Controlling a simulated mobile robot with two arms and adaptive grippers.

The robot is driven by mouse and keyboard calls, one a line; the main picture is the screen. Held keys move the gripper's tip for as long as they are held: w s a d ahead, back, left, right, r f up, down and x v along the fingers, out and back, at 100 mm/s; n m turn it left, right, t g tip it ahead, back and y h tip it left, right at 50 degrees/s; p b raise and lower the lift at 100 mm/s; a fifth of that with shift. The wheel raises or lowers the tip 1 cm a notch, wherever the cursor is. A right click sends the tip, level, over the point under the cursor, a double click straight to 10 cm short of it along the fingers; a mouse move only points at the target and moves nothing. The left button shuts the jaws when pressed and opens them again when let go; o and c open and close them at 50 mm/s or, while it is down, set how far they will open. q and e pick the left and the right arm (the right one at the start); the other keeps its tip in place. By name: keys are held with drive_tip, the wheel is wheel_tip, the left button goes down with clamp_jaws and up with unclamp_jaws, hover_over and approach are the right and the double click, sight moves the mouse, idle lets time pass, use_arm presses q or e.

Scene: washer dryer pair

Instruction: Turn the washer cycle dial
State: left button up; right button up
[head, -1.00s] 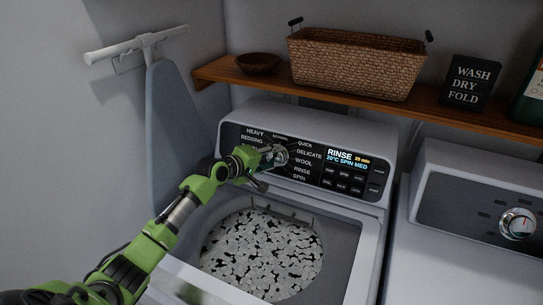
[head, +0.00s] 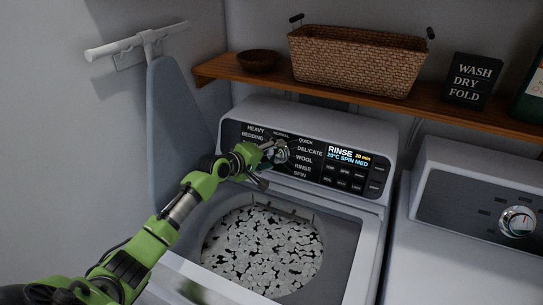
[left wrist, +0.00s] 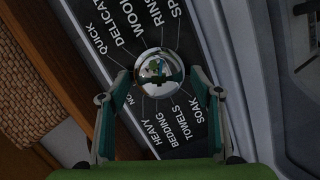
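The washer's cycle dial (left wrist: 159,72) is a round chrome knob on the dark control panel. It shows in the head view (head: 281,153), partly covered by my gripper. Cycle names such as heavy, bedding, quick, delicate, wool and rinse ring it. The lit display (head: 348,158) reads RINSE, 20 min, 20°C, SPIN MED. My left gripper (left wrist: 161,76) is at the dial, one finger on each side of it. The fingers are apart, with narrow gaps seeming to show beside the knob; I cannot tell if either touches. My right gripper is not in view.
The washer's open top (head: 340,270) shows a drum of white, speckled contents below my arm. A wooden shelf (head: 395,108) with a wicker basket (head: 355,65) is above the panel. An ironing board (head: 180,125) stands left; the dryer (head: 450,265) is right.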

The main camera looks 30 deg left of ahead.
use_arm(q)
drive_tip(key=shift+s, duration=0.1)
drive_tip(key=v, duration=1.1)
drive_tip(key=shift+s+r, duration=0.15)
drive_tip(key=shift+s, duration=0.25)
